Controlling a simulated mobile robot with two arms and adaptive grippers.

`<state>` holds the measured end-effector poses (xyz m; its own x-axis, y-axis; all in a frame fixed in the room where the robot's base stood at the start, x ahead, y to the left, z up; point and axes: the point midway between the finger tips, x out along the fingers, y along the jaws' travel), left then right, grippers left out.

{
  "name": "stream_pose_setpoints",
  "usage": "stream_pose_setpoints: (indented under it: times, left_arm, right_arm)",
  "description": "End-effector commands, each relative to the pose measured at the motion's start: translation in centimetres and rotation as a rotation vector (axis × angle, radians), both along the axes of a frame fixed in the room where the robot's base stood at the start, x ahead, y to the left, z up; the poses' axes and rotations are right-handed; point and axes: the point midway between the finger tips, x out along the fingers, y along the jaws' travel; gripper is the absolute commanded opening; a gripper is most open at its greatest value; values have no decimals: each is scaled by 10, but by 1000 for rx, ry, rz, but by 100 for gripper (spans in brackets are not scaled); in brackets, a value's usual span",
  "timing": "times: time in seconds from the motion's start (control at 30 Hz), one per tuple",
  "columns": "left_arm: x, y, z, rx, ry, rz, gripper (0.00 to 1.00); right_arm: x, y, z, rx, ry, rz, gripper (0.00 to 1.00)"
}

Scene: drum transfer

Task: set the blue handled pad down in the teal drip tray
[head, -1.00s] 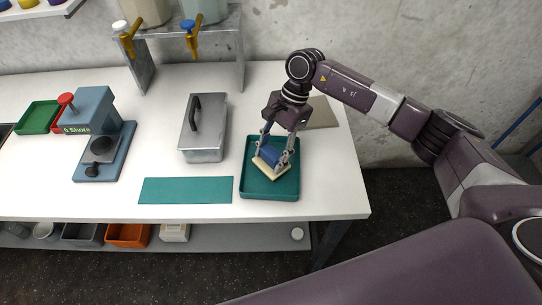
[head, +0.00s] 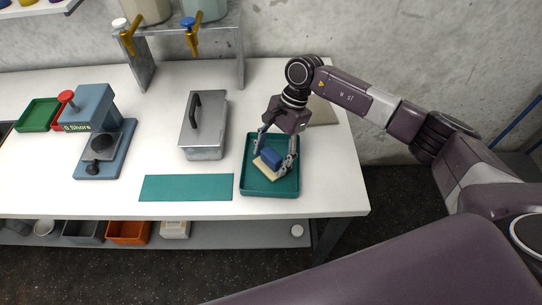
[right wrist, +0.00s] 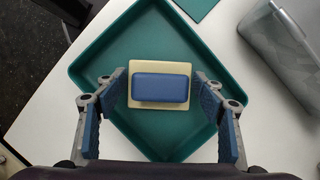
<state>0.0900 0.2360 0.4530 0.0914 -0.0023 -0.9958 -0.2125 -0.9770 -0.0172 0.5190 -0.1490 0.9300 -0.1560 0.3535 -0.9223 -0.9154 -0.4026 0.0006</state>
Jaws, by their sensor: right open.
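The blue handled pad (head: 270,158) has a blue block handle on a cream base. It lies inside the teal drip tray (head: 248,187) on the white table. In the right wrist view the pad (right wrist: 160,88) sits near the middle of the tray (right wrist: 100,55), turned relative to the tray's sides. My right gripper (head: 275,154) is over the tray with its fingers on either side of the pad. In the right wrist view the fingers (right wrist: 160,100) are spread, with gaps to the blue handle. My left gripper is not in view.
A metal box with a black-handled lid (head: 205,130) stands left of the tray. A flat teal mat (head: 186,188) lies to the left. A blue-grey press (head: 98,135) and a green tray (head: 40,115) are farther left. A rack with gold taps (head: 190,40) stands behind.

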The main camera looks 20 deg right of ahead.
Motion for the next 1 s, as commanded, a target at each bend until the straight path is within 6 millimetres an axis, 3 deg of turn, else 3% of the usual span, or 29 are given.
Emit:
stream_pose_setpoints:
  times: [0.07, 0.17, 0.6, 0.8, 1.0]
  left_arm:
    - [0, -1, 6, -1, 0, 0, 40]
    - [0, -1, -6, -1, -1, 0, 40]
    - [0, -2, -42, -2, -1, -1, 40]
    - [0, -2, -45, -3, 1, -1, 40]
    - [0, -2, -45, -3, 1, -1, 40]
  right_arm:
    - [0, 0, 5, 0, 0, 0, 63]
    - [4, -5, 13, 1, -6, -1, 63]
    - [17, -36, 95, 0, -3, 0, 63]
    - [19, -42, 111, 0, -1, 0, 63]
    - [19, -42, 114, 1, 0, 0, 63]
